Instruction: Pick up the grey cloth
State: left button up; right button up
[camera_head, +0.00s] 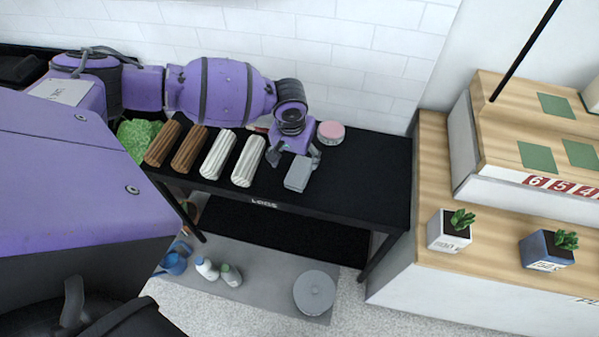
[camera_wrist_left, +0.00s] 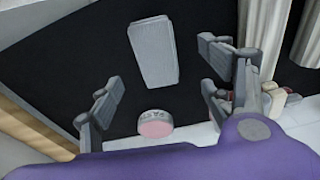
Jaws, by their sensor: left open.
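The grey cloth (camera_head: 298,173) is a small folded block lying on the black table near its front edge. In the left wrist view it shows as a pale grey rectangle (camera_wrist_left: 153,52) at upper middle. My left gripper (camera_head: 294,157) is open above the table, just behind the cloth, fingers pointing down. In the left wrist view the spread fingers (camera_wrist_left: 160,75) stand on either side, with the cloth between and beyond them. No contact with it is evident. My right gripper is not in view.
On the black table (camera_head: 370,185), brown rolls (camera_head: 188,150) and white rolls (camera_head: 248,160) lie left of the cloth, beyond them a green bundle (camera_head: 135,138). A pink-topped round tin (camera_head: 330,133) sits behind the cloth. The table's right part is clear. A wooden counter (camera_head: 480,260) stands at right.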

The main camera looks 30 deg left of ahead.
aim_at(299, 170)
pick_arm(q)
jog(key=f, duration=0.4)
jog(key=w+f, duration=0.1)
jog(key=f, duration=0.1)
jog(key=shift+d+f, duration=0.15)
jog(key=shift+d, duration=0.05)
jog(key=shift+c, duration=0.5)
jog(key=c, duration=1)
jog(key=shift+c, duration=0.2)
